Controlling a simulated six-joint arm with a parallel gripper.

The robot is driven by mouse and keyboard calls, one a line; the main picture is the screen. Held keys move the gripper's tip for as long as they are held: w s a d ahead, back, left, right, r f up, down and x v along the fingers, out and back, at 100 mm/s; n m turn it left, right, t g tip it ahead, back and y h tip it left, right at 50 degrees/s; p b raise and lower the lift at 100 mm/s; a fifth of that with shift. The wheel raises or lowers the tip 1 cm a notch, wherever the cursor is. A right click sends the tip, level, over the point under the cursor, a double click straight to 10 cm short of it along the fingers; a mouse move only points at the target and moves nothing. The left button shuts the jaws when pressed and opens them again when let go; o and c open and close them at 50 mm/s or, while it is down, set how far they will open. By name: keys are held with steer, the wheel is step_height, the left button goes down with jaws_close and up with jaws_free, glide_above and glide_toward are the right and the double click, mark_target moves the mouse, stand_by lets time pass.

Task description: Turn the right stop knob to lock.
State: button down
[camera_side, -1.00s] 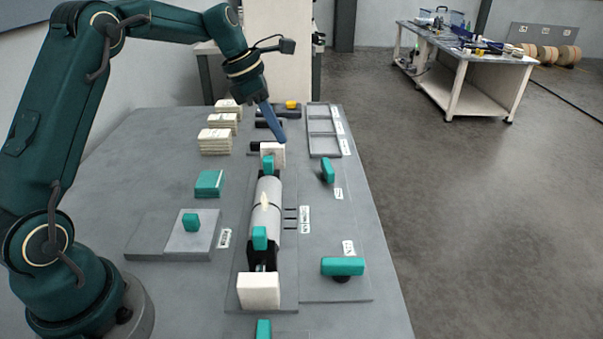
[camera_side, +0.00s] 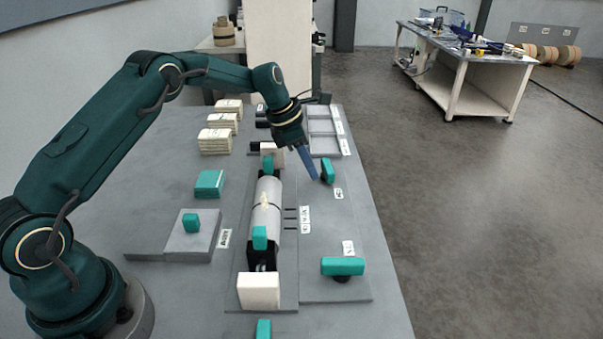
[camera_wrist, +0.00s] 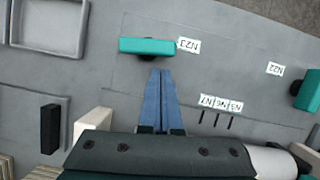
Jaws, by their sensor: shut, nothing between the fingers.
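My gripper (camera_side: 314,178), with blue fingers, is shut and empty. Its tips are just left of the far teal bar knob (camera_side: 327,172) in the side view. In the wrist view the fingertips (camera_wrist: 160,72) point at that knob (camera_wrist: 145,46), with a small gap in the picture; I cannot tell whether they touch. Another teal bar knob (camera_side: 342,266) sits nearer the side camera, lying crosswise on a dark post; it shows at the right edge of the wrist view (camera_wrist: 306,92).
A grey roll (camera_side: 266,205) lies between cream blocks, with teal pieces (camera_side: 260,238) at its ends. A teal knob (camera_side: 191,222) stands on a grey plate at left. An empty grey tray (camera_side: 311,155) is beyond the far knob. Cream stacks (camera_side: 215,141) stand far left.

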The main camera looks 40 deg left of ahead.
mark_target(332, 184)
steer(key=shift+w+d, duration=0.3)
steer(key=shift+d+n, duration=0.3)
steer(key=shift+n, duration=0.5)
stand_by(0.4)
steer(key=shift+w+d, duration=0.15)
steer(key=shift+d, duration=0.55)
stand_by(0.5)
steer(key=shift+w+d, duration=0.2)
steer(key=shift+d, duration=0.15)
steer(key=shift+w+d, duration=0.25)
steer(key=shift+d, duration=0.05)
steer(key=shift+w+d, duration=0.25)
steer(key=shift+w, duration=0.1)
steer(key=shift+w+d, duration=0.15)
steer(key=shift+w, duration=0.2)
stand_by(2.0)
